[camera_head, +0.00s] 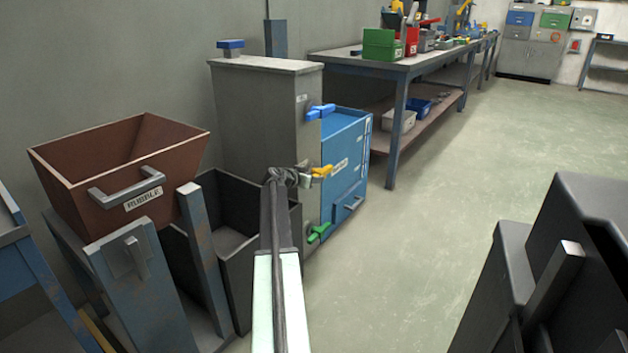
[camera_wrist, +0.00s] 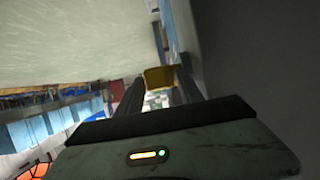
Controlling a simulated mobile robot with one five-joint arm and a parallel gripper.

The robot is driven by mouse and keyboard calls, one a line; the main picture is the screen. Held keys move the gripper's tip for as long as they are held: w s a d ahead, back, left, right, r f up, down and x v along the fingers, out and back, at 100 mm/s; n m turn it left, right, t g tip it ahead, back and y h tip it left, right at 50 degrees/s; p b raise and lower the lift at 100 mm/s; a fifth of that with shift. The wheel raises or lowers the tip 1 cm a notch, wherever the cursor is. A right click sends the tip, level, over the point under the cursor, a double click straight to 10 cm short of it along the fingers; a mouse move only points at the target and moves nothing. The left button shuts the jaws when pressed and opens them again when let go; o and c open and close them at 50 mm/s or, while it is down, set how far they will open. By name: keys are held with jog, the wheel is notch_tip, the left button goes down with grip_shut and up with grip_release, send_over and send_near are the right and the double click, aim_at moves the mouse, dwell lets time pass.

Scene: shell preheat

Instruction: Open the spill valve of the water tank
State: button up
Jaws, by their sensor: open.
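A tall grey tank (camera_head: 262,115) stands against the wall. Its right side carries a blue lever (camera_head: 321,111) high up, a yellow lever (camera_head: 322,171) at mid height and a green lever (camera_head: 318,232) low down. No readable label shows which is the spill valve. My gripper (camera_head: 303,174) is at the yellow lever, its fingers partly hidden by my arm in the head view. In the wrist view, my gripper (camera_wrist: 158,92) is open, with a yellow piece (camera_wrist: 158,77) between or just beyond the fingertips. Whether the fingers touch it, I cannot tell.
A blue cabinet (camera_head: 345,145) stands directly behind the tank. A brown rubble bin (camera_head: 120,160) and an open dark bin (camera_head: 232,225) are to the left. A workbench (camera_head: 400,68) runs along the wall. Dark machinery (camera_head: 575,260) is at lower right. The middle floor is clear.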

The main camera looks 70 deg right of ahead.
grip_shut()
jog(key=shift+s, duration=0.1)
dwell(1.2)
